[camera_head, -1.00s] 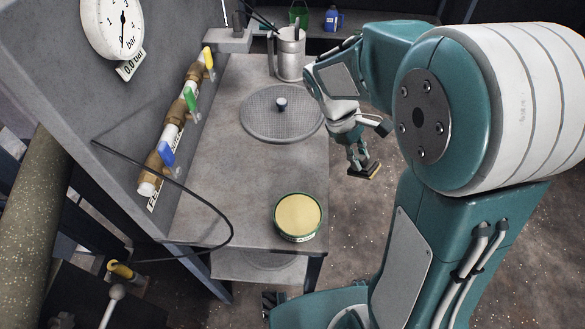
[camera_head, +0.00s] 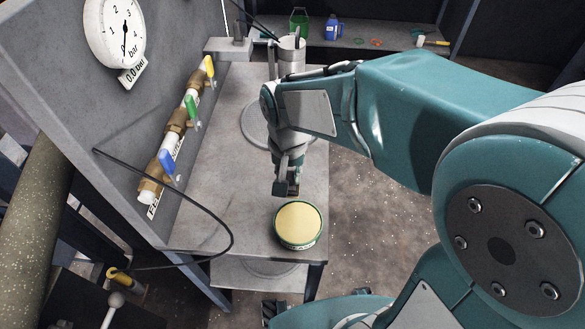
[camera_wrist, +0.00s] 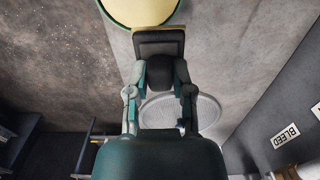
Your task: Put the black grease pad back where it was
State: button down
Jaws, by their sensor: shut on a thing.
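My gripper (camera_head: 287,187) is over the grey table, just behind the round tin, pointing down. It is shut on the black grease pad, a small dark block that shows best in the wrist view (camera_wrist: 159,43), with a thin yellowish strip along its far edge. In the head view the pad blends with the dark fingertips. The round green tin (camera_head: 298,224) with a flat yellow top stands near the table's front edge. The tin also shows at the top of the wrist view (camera_wrist: 140,9), beyond the pad. I cannot tell how high the pad is above the table.
A round mesh disc (camera_head: 249,127) lies on the table (camera_head: 215,205), partly hidden by my arm. A metal jug (camera_head: 290,58) stands behind it. Valves with yellow, green and blue (camera_head: 168,160) handles line the left wall. A black cable (camera_head: 185,190) loops over the table's front left.

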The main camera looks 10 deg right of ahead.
jog(key=w+f, duration=0.2)
jog(key=w, duration=0.1)
jog(key=w+d+f, duration=0.1)
jog(key=w+f, duration=0.2)
jog(key=w+d+f, duration=0.1)
jog(key=w+f, duration=0.2)
jog(key=shift+w, duration=0.3)
jog(key=shift+w+f, duration=0.1)
jog(key=shift+f, duration=1.55)
jog(key=shift+c, duration=2.4)
grip_release()
jog(key=shift+r, duration=0.15)
notch_tip(320, 180, up, 11)
jog(key=s+d+r+n+t, duration=0.1)
jog(key=s+d+r, duration=0.3)
jog(key=s, duration=0.6)
jog(key=s+d+r+n+t, duration=0.1)
jog(key=s+d+r+t, duration=0.3)
jog(key=s, duration=0.6)
notch_tip(320, 180, up, 3)
jog(key=shift+d+f+t, duration=0.2)
jog(key=shift+d+t, duration=0.1)
jog(key=shift+d, duration=0.3)
